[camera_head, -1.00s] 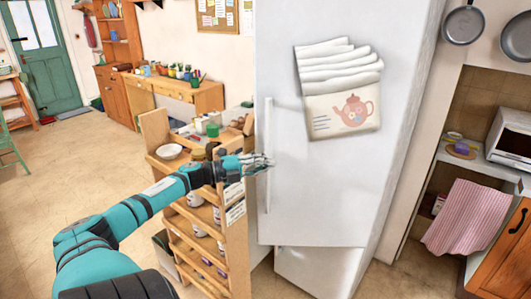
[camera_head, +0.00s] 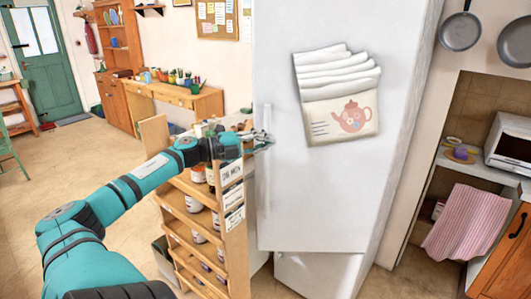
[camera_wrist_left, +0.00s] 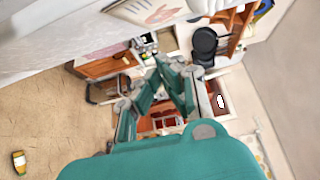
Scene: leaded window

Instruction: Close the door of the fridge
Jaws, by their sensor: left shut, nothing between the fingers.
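The white fridge door (camera_head: 340,190) fills the middle of the head view, with a teapot picture on it. Its lower left edge stands out past the white panel below (camera_head: 320,275), so it looks slightly ajar; the gap itself is hidden. The upright handle (camera_head: 265,190) is near the door's left edge. My left gripper (camera_head: 266,139) is at the handle's upper part, its fingers shut and empty; contact cannot be told. The wrist view shows the converging fingers (camera_wrist_left: 163,68) and the white door surface (camera_wrist_left: 60,40) at upper left. My right gripper is out of view.
A wooden shelf rack (camera_head: 235,235) with jars stands just left of the fridge, close to my left forearm. A counter with a microwave (camera_head: 510,140) and a striped pink towel (camera_head: 468,222) is at right. The floor (camera_head: 60,180) at left is mostly clear.

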